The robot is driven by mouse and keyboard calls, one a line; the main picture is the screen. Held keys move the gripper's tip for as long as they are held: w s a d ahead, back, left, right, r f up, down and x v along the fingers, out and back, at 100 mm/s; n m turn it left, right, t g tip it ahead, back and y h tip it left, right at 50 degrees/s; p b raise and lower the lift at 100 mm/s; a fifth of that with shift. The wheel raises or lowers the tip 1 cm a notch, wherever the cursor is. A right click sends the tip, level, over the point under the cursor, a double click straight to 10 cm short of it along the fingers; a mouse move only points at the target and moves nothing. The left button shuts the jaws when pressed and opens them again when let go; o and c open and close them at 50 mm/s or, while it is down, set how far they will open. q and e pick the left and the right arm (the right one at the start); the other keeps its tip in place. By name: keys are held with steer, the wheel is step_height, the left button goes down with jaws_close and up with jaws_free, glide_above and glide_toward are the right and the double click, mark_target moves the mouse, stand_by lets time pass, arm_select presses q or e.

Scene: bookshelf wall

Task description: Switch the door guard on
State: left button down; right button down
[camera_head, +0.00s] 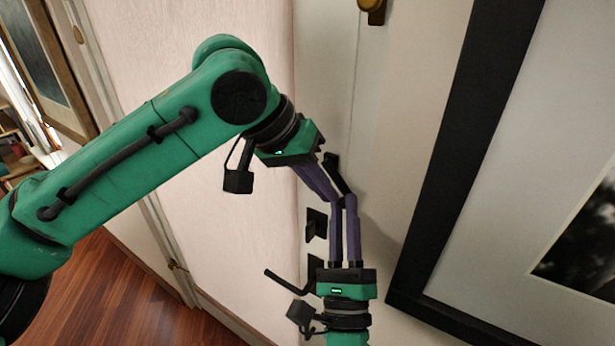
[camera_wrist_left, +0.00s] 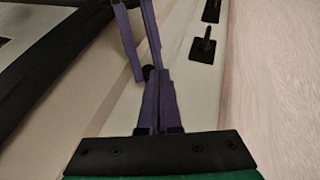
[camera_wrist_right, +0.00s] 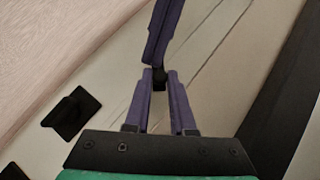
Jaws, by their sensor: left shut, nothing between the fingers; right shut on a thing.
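The door guard's black swing piece (camera_head: 333,166) is on the pale door, partly hidden by the fingers. A black plate with a stub (camera_head: 316,225) is below it; it also shows in the left wrist view (camera_wrist_left: 203,46). My right gripper (camera_head: 345,199) comes up from below, shut on a small black part (camera_wrist_right: 159,79) of the guard. My left gripper (camera_head: 333,197) reaches in from the upper left, shut and empty. Its purple fingertips are close to the right ones; I cannot tell whether they touch.
A dark lever (camera_head: 285,283) is low beside the right gripper. A large black-framed picture (camera_head: 440,170) is close on the right. A brass knob (camera_head: 371,8) is at the top. A pale pink wall panel (camera_head: 240,215) is left, with wooden floor (camera_head: 130,290) below.

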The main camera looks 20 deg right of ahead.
arm_select(q)
steer(key=shift+s+d+f+g, duration=0.1)
steer(key=shift+s+d+g, duration=0.2)
steer(key=shift+s, duration=0.05)
arm_select(e)
steer(key=shift+a, duration=0.15)
steer(key=c, duration=0.8)
jaws_free()
arm_select(q)
steer(key=shift+h, duration=0.3)
arm_select(e)
steer(key=shift+o, duration=0.2)
steer(key=shift+w+a, duration=0.1)
steer(key=shift+a, duration=0.05)
